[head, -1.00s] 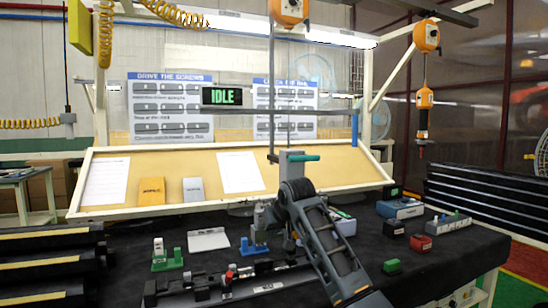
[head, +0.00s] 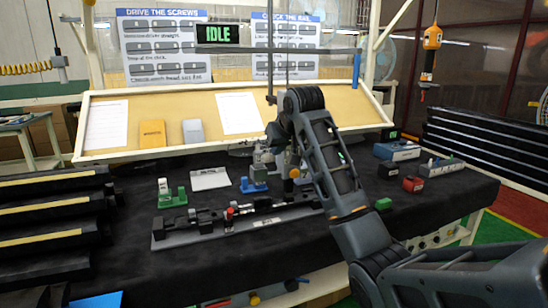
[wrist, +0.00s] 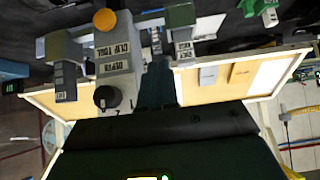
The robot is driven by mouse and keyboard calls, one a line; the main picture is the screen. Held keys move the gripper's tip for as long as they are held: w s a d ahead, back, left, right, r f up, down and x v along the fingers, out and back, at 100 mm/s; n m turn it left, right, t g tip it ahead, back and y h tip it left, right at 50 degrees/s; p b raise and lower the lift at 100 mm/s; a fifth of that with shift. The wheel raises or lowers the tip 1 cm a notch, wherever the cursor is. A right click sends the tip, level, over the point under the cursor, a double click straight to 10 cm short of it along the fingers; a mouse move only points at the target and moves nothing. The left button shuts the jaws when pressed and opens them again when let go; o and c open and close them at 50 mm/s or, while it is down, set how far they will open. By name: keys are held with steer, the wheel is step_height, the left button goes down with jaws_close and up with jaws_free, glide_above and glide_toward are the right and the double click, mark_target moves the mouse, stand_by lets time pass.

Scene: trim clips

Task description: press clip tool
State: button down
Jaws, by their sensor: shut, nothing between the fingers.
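A grey block with a round orange button (wrist: 105,20), which I take to be the clip tool (wrist: 118,62), is at the upper left of the wrist view, shown upside down. It has white labels, hard to read, and a black knob (wrist: 107,97). In the head view its yellow-orange button (head: 294,172) shows low beside my arm; most of the block is hidden. My gripper (wrist: 158,64) is shut and empty, its dark teal fingers just beside the block in the wrist view. I cannot tell whether they touch. In the head view my arm hides the fingertips.
A rail fixture (head: 235,222) with black clamps lies along the front of the dark bench. Green (head: 171,194) and blue (head: 254,181) holders stand behind it. A green block (head: 383,204) and red block (head: 413,184) are at right. The sign (head: 217,34) reads IDLE.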

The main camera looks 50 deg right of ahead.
steer(key=shift+v, duration=2.05)
steer(key=shift+w, duration=0.1)
steer(key=s+a+f+n+t+y, duration=0.1)
steer(key=a+f+t, duration=0.1)
steer(key=a+f, duration=1.45)
steer(key=s+a+f+t+y, duration=0.1)
steer(key=s+a+f+t, duration=0.1)
steer(key=s+a+f, duration=0.8)
steer(key=s+a+f+n+t+y, duration=0.1)
steer(key=s+a, duration=0.3)
steer(key=s, duration=0.5)
steer(key=s+a+n+t, duration=0.1)
steer(key=s+a, duration=0.4)
steer(key=s, duration=0.3)
steer(key=s+a+r+n, duration=0.1)
steer(key=s+r, duration=0.3)
steer(key=s, duration=0.3)
steer(key=s+r+n+t+y, duration=0.1)
steer(key=s+r+n, duration=0.1)
steer(key=s+r, duration=0.2)
steer(key=s, duration=0.3)
steer(key=shift+s+a+r+y, duration=0.3)
steer(key=shift+s+a+r, duration=0.05)
steer(key=shift+s, duration=0.05)
